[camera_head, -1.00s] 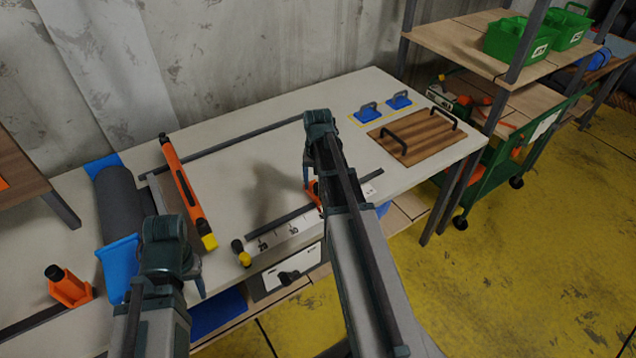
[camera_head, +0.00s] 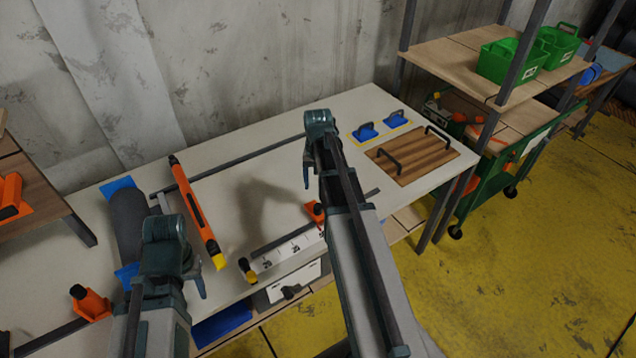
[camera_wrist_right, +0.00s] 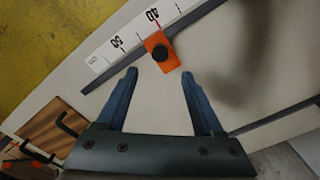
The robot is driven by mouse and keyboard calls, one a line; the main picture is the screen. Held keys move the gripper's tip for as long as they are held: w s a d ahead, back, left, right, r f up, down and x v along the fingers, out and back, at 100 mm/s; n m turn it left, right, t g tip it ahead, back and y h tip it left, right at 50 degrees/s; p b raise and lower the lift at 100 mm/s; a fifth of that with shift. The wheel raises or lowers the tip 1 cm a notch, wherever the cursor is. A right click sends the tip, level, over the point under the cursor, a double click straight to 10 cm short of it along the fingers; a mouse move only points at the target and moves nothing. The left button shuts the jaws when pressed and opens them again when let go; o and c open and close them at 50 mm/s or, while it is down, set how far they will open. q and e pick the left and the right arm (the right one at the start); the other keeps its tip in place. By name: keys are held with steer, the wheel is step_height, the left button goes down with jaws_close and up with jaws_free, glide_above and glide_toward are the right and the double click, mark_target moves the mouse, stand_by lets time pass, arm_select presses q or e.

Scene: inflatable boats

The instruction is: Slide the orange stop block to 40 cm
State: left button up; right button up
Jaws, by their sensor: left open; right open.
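The orange stop block (camera_wrist_right: 160,52) with a black knob sits on a dark rail beside a white scale (camera_wrist_right: 118,42) in the right wrist view. It is close to the 40 label, slightly toward the 50 side. In the head view the block (camera_head: 315,211) is partly hidden by my right arm. My right gripper (camera_wrist_right: 158,88) is open and empty; its fingers point toward the block, which lies beyond the fingertips. In the head view it (camera_head: 306,174) shows behind the block. My left gripper (camera_head: 200,286) is open over the bench at left, its fingers mostly hidden.
A wooden board with black handles (camera_head: 411,155) and blue handled pads (camera_head: 366,131) lie at the bench's right. An orange tool (camera_head: 192,205) lies mid-bench. Another orange block with a black knob (camera_head: 90,303) stands at left. A shelf with green crates (camera_head: 510,62) stands right.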

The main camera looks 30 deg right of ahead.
arm_select(q)
step_height(320, 180, up, 4)
steer(key=p, duration=0.2)
steer(key=shift+p, duration=0.35)
arm_select(e)
step_height(320, 180, up, 4)
steer(key=shift+f, duration=0.1)
arm_select(q)
steer(key=shift+f, duration=0.1)
steer(key=shift+f+b, duration=0.75)
steer(key=shift+b, duration=0.05)
arm_select(e)
steer(key=s+a+n, duration=0.3)
steer(key=s+a, duration=0.2)
steer(key=a, duration=0.5)
steer(key=s+a+f+n, duration=0.1)
steer(key=s+a+n, duration=0.3)
steer(key=a, duration=0.6)
steer(key=s+a+n+h, duration=0.1)
steer(key=s+a+n, duration=0.3)
steer(key=a, duration=0.6)
steer(key=shift+s+a+f, duration=0.15)
steer(key=shift+s+a, duration=0.25)
steer(key=shift+s, duration=0.4)
